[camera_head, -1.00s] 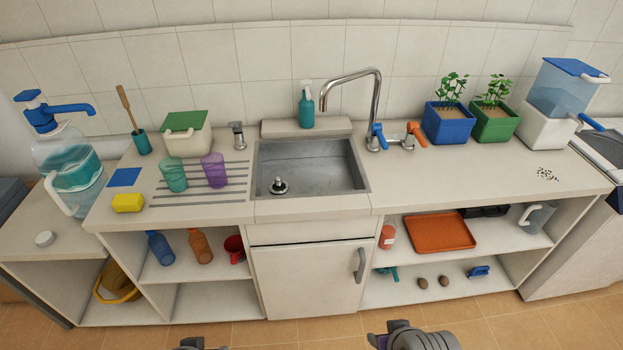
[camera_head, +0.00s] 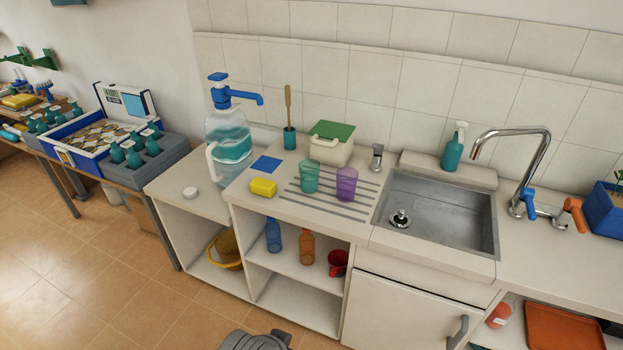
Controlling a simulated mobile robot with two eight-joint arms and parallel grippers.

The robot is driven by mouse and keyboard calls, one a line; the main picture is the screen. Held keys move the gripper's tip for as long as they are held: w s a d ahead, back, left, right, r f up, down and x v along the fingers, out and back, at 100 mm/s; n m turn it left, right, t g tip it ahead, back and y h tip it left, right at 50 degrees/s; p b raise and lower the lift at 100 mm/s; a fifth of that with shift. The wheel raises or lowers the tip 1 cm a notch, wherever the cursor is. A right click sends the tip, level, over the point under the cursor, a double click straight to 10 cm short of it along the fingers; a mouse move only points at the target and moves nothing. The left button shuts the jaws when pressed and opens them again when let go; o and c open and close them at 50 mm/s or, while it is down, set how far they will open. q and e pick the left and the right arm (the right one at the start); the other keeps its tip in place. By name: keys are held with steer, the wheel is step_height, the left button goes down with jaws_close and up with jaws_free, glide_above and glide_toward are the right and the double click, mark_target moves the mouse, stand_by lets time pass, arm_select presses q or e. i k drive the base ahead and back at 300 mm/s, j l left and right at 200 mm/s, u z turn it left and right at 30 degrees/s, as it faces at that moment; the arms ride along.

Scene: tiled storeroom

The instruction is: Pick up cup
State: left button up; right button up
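A translucent teal cup (camera_head: 309,177) and a translucent purple cup (camera_head: 346,185) stand upright side by side on the ribbed drainboard (camera_head: 330,207), left of the sink. A red cup (camera_head: 338,262) is on the open shelf below the counter, appearing tilted or lying over. A grey part of my own body shows at the bottom edge, but no gripper fingers are visible. Nothing of mine is near the cups.
A yellow sponge (camera_head: 263,187), a blue pad (camera_head: 266,165), a green-lidded box (camera_head: 331,144) and a brush in a holder (camera_head: 290,138) surround the drainboard. A large water dispenser (camera_head: 228,135) stands left. The sink (camera_head: 440,213) is right. Floor before the cabinets is clear.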

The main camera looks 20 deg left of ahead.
mark_target(309, 169)
steer(key=i+j+z, duration=0.15)
steer(key=j, duration=0.35)
steer(key=j+z, duration=0.15)
steer(key=j, duration=0.35)
steer(key=i+j+z, duration=0.1)
steer(key=j, duration=0.25)
steer(key=i+j, duration=0.25)
steer(key=i+j+z, duration=0.15)
steer(key=j, duration=0.3)
